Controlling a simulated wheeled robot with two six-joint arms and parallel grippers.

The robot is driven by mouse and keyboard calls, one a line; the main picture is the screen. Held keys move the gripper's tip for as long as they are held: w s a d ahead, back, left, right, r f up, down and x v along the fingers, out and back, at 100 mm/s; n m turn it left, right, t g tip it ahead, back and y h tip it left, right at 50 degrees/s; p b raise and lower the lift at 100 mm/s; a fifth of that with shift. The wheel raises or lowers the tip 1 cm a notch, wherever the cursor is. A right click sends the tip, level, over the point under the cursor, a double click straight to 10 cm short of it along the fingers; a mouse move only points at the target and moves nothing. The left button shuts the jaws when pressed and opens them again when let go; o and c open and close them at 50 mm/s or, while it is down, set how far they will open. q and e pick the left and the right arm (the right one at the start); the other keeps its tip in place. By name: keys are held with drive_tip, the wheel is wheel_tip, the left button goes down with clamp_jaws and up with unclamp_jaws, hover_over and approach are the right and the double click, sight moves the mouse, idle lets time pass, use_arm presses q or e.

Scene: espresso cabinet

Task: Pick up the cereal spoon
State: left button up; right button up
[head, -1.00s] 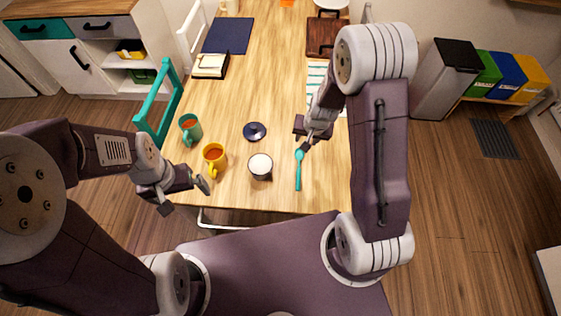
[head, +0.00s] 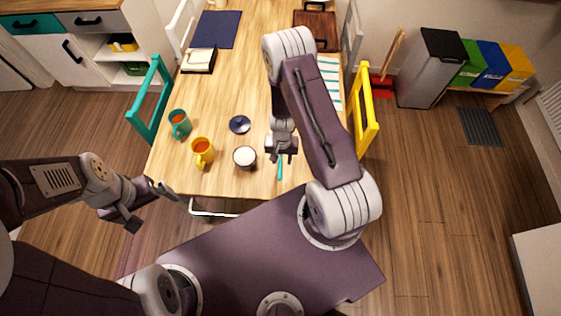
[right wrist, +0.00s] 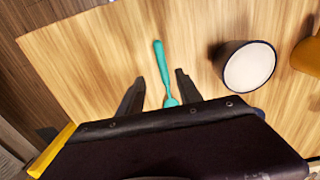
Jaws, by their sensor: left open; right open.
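The teal cereal spoon (head: 280,170) lies on the wooden table near its front edge, partly hidden under my right gripper in the head view. In the right wrist view its handle (right wrist: 162,66) points away, between and beyond my two fingers, and its bowl end is partly hidden by the gripper body. My right gripper (head: 280,158) is open above the spoon; its spread fingers also show in the right wrist view (right wrist: 157,84), one each side of the spoon. My left gripper (head: 148,206) is open and empty, off the table's front left corner.
A dark cup with white contents (head: 245,158) stands just left of the spoon. A yellow chair (head: 366,115) stands at the table's right side.

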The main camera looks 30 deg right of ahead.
sight(280, 166)
drive_tip(key=shift+f, duration=0.9)
drive_tip(key=shift+w+r, duration=0.1)
drive_tip(key=shift+f, duration=0.3)
drive_tip(key=f+b, duration=0.2)
drive_tip(key=f, duration=0.1)
drive_tip(key=f+b, duration=0.1)
drive_tip(key=shift+w+f+b, duration=0.3)
drive_tip(key=shift+f+b, duration=0.05)
drive_tip(key=shift+r, duration=0.15)
drive_tip(key=shift+c, duration=0.3)
use_arm(q)
wheel_tip(280, 166, down, 5)
drive_tip(key=shift+r, duration=0.15)
use_arm(e)
clamp_jaws()
